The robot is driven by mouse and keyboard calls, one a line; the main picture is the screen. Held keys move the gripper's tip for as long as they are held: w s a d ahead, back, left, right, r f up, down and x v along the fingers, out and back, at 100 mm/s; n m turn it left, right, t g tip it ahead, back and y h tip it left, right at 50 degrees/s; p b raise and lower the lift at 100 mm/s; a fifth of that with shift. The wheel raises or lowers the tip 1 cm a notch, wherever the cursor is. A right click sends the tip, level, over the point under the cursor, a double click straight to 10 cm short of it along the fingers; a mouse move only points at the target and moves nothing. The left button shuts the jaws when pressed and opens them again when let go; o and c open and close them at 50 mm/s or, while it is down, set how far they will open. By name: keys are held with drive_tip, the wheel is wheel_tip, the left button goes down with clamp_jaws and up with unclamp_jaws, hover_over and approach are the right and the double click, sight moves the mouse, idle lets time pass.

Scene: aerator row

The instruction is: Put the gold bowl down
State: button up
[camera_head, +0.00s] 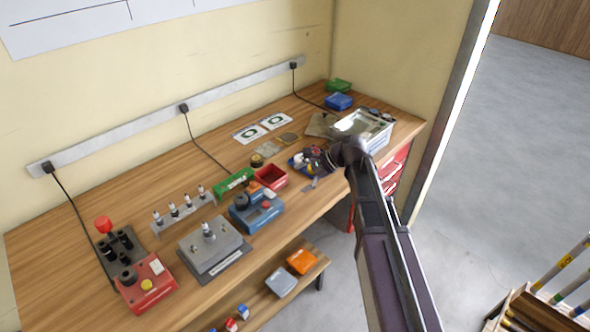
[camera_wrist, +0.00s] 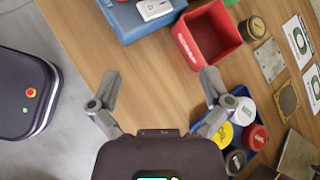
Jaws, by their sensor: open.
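My gripper (camera_wrist: 160,80) is open in the wrist view, with bare wood table (camera_wrist: 150,95) between its fingers and nothing held. In the head view the gripper (camera_head: 325,163) is over the table's front edge, beside a blue tray (camera_head: 296,168). No thing is plainly a gold bowl. A round pot with a gold-brown top (camera_wrist: 252,28) stands past the red bin in the wrist view. A round yellow-topped item (camera_wrist: 222,135) sits in the blue tray beside the right finger, partly hidden by the gripper.
A red bin (camera_wrist: 207,38) and a blue box device (camera_wrist: 138,12) lie ahead of the fingers. White, red and dark round items share the tray. A clear bin (camera_head: 362,130) stands at the right end. Printed cards (camera_head: 263,127) lie behind. Wood near the front edge is bare.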

drive_tip(key=s+d+f+n+h+b, duration=0.3)
drive_tip(key=s+d+f+n+h, duration=0.2)
drive_tip(key=d, duration=0.5)
drive_tip(key=s+d+f+n+h+b, duration=0.4)
drive_tip(key=s+d+f+n, duration=0.3)
drive_tip(key=s+d+f, duration=0.2)
drive_tip(key=shift+s+d+t+h, duration=0.3)
drive_tip(key=shift+s+d+h, duration=0.2)
drive_tip(key=shift+d, duration=0.75)
drive_tip(key=shift+f, duration=0.1)
